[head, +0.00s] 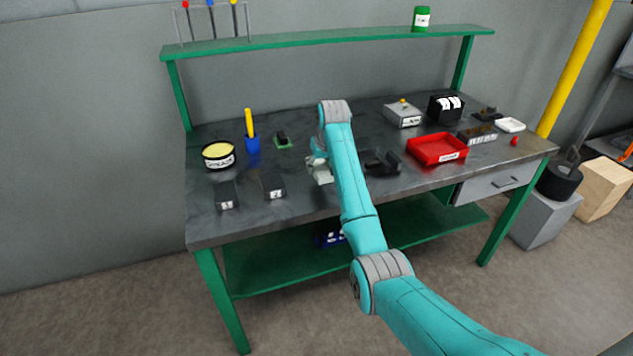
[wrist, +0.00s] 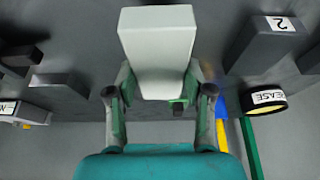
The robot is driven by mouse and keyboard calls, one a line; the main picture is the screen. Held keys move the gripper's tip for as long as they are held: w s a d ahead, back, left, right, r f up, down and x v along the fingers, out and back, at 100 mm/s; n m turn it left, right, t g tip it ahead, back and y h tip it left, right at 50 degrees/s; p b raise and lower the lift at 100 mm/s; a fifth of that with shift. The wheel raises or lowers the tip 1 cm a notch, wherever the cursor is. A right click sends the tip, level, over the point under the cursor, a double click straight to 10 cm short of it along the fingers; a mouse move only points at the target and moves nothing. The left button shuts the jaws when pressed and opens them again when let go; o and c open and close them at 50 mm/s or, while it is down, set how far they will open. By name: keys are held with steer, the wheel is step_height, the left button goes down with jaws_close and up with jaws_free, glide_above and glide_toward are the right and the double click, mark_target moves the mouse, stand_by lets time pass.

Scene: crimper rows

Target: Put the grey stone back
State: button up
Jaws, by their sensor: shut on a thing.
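The grey stone is a pale grey block (wrist: 158,45) in the wrist view, held between the two fingers of my gripper (wrist: 159,86). My gripper is shut on it. In the head view my gripper (head: 319,158) is over the middle of the workbench, with the pale stone (head: 321,174) below it, partly hidden by my arm. I cannot tell whether the stone touches the bench top. Two dark blocks with white number labels, one (head: 227,195) and another marked 2 (head: 273,185), stand to the left.
A grease tin (head: 218,155), a blue cup (head: 252,146) with a yellow stick, and a small green pad (head: 283,142) with a dark piece are on the left. A black tool (head: 384,162), red tray (head: 437,150) and grey box (head: 403,115) are right. Bare bench shows between them.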

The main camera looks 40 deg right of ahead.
mark_target(321, 187)
steer(key=shift+d+f, duration=0.15)
steer(key=shift+f, duration=2.55)
steer(key=shift+f, duration=0.15)
steer(key=o, duration=1.1)
steer(key=v, duration=1.2)
steer(key=shift+s, duration=0.1)
